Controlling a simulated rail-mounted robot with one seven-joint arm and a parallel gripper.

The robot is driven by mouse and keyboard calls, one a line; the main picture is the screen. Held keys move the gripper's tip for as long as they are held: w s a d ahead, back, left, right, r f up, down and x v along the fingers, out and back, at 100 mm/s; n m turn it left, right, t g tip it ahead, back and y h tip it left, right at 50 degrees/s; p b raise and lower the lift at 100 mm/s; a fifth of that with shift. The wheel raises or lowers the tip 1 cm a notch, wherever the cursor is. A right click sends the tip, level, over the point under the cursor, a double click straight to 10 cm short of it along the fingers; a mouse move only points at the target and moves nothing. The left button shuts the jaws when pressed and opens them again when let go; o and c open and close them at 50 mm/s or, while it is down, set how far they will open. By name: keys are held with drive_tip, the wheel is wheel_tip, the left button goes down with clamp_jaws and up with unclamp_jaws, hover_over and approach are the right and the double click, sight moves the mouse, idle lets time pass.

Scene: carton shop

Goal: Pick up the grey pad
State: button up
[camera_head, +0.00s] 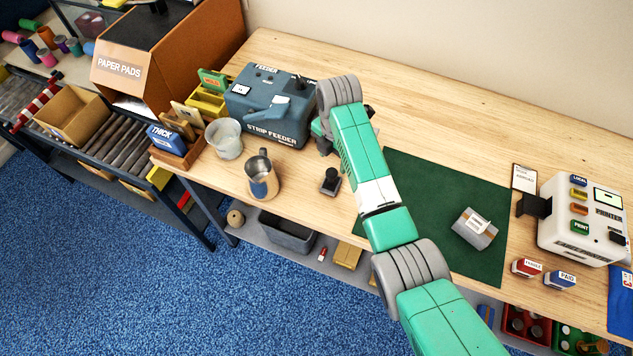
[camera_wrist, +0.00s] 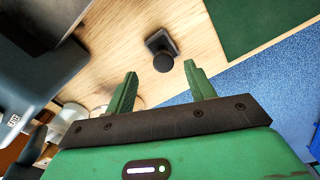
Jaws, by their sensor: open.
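I cannot tell for certain which thing is the grey pad. A small grey block (camera_head: 487,239) with a white label lies on the dark green mat (camera_head: 430,180), right of my arm in the head view.
The strip feeder (camera_head: 266,110), a metal jug (camera_head: 262,178) and a pale cup (camera_head: 224,138) stand left of my gripper. A white printer (camera_head: 580,222) and two small stamps, red (camera_head: 527,267) and blue (camera_head: 560,280), are at right. The back of the table is clear.

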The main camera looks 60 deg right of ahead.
sight(332, 172)
drive_tip(key=f, duration=0.4)
drive_tip(key=a+f+p, duration=0.1)
drive_tip(key=f, duration=0.1)
drive_tip(key=shift+s+f, duration=0.1)
drive_tip(key=shift+f, duration=0.25)
drive_tip(key=c, duration=1)
